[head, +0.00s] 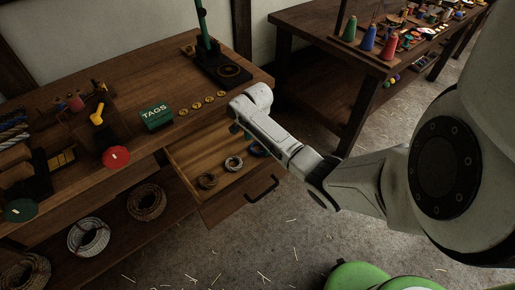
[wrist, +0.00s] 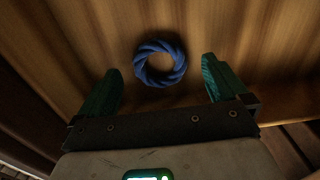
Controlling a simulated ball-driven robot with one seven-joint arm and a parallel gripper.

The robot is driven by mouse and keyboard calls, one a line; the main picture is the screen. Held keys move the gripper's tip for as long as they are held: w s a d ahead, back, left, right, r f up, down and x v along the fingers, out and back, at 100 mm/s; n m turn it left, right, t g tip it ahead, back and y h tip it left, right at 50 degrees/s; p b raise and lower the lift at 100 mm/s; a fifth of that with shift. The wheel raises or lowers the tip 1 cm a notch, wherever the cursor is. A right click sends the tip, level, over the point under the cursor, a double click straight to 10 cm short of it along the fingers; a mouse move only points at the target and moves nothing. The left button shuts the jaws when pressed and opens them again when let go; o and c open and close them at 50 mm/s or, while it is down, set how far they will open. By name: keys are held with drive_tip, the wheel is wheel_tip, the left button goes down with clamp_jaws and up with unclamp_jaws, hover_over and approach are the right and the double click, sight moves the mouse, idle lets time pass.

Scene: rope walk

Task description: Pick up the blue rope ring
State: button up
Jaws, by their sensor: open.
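The blue rope ring (wrist: 160,81) lies flat on the wooden drawer floor in the wrist view. My gripper (wrist: 160,72) is open, with one green finger left of the ring and one right, and a gap on each side. The fingers do not touch the ring, and their height above it is hard to judge. My fingers are mostly hidden there.
A green TAGS box (head: 156,117) and a dark stand (head: 220,66) sit on the benchtop.

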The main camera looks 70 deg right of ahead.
drive_tip(key=shift+f, duration=0.6)
drive_tip(key=shift+c, duration=0.5)
drive_tip(key=c, duration=1)
wheel_tip(320, 180, up, 10)
drive_tip(key=p, duration=0.1)
drive_tip(key=shift+r+p, duration=0.15)
drive_tip(key=shift+p, duration=0.25)
